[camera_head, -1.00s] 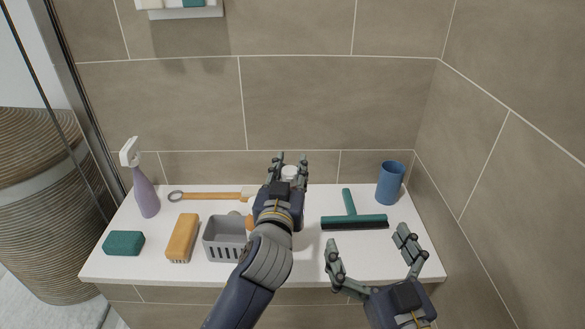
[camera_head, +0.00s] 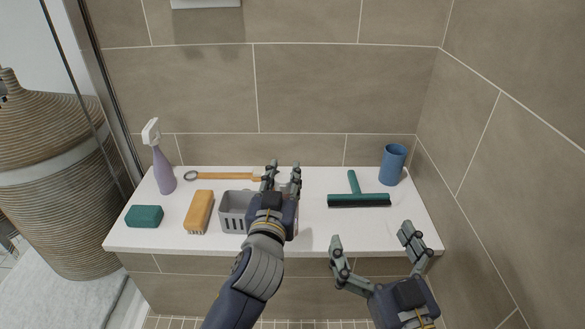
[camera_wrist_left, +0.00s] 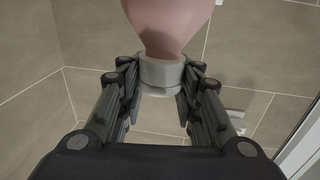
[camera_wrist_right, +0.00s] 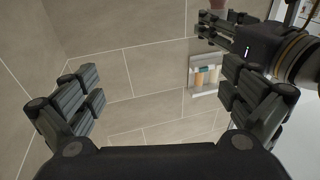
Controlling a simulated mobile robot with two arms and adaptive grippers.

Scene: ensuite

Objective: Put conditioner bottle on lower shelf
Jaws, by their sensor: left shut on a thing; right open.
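A pink bottle (camera_wrist_left: 172,22) with a pale grey cap (camera_wrist_left: 160,73) shows in the left wrist view; no label is visible. My left gripper (camera_head: 282,175) is shut around the cap end and holds the bottle above the white ledge (camera_head: 315,235). In the head view the hand hides the bottle; a bit of pink (camera_wrist_right: 228,5) shows at the left gripper in the right wrist view. My right gripper (camera_head: 372,240) is open and empty near the ledge's front right. A wall shelf unit (camera_wrist_right: 205,73) holding several containers shows in the right wrist view; only its bottom edge (camera_head: 205,3) shows in the head view.
The ledge holds a purple spray bottle (camera_head: 164,170), green sponge (camera_head: 144,216), orange brush (camera_head: 199,210), grey basket (camera_head: 235,212), wooden-handled tool (camera_head: 225,176), squeegee (camera_head: 358,200) and blue cup (camera_head: 393,165). A wicker basket (camera_head: 65,190) stands left.

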